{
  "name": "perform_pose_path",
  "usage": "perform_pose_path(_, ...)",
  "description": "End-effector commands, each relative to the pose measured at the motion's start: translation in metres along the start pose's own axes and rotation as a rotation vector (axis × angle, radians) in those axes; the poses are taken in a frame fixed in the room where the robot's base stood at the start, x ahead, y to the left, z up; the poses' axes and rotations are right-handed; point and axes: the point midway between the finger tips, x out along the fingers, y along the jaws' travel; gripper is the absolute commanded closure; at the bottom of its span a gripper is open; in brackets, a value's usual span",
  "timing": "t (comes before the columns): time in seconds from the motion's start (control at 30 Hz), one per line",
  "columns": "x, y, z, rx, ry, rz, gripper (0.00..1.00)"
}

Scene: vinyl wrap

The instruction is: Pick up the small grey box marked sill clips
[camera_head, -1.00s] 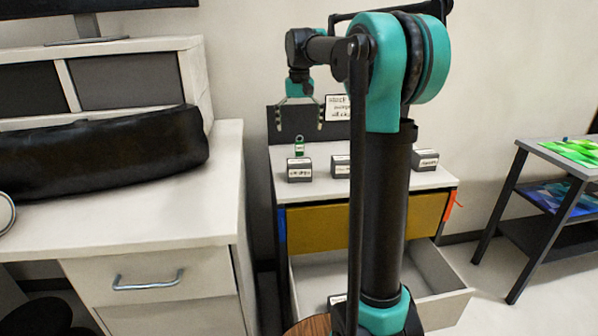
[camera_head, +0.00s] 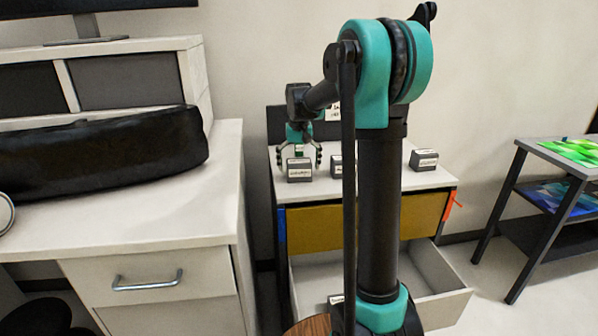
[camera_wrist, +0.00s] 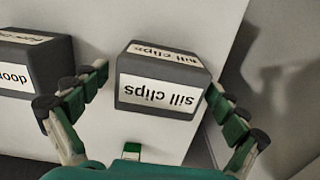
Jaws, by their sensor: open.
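The small grey box marked sill clips (camera_wrist: 160,82) stands on the white cabinet top, its label upside down in the wrist view. It also shows in the head view (camera_head: 299,170) at the left of the cabinet top. My gripper (camera_head: 304,160) is lowered over this box in the head view.
A second grey box (camera_wrist: 36,62), its label partly cut off, stands left in the wrist view. Another grey box (camera_head: 423,160) is at the cabinet's right. The drawer (camera_head: 440,275) below is open.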

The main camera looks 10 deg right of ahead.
Motion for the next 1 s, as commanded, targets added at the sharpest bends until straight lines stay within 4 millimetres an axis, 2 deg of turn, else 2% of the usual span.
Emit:
perform_pose_path(0.13, 0.015, 0.000, 0.000, 0.000, 0.000, 0.000, 0.03)
perform_pose_path(0.4, 0.017, 0.000, 0.000, 0.000, 0.000, 0.000, 0.03)
perform_pose_path(0.87, 0.017, 0.000, 0.000, 0.000, 0.000, 0.000, 0.60)
perform_pose_path(1.0, 0.017, 0.000, 0.000, 0.000, 0.000, 0.000, 0.62)
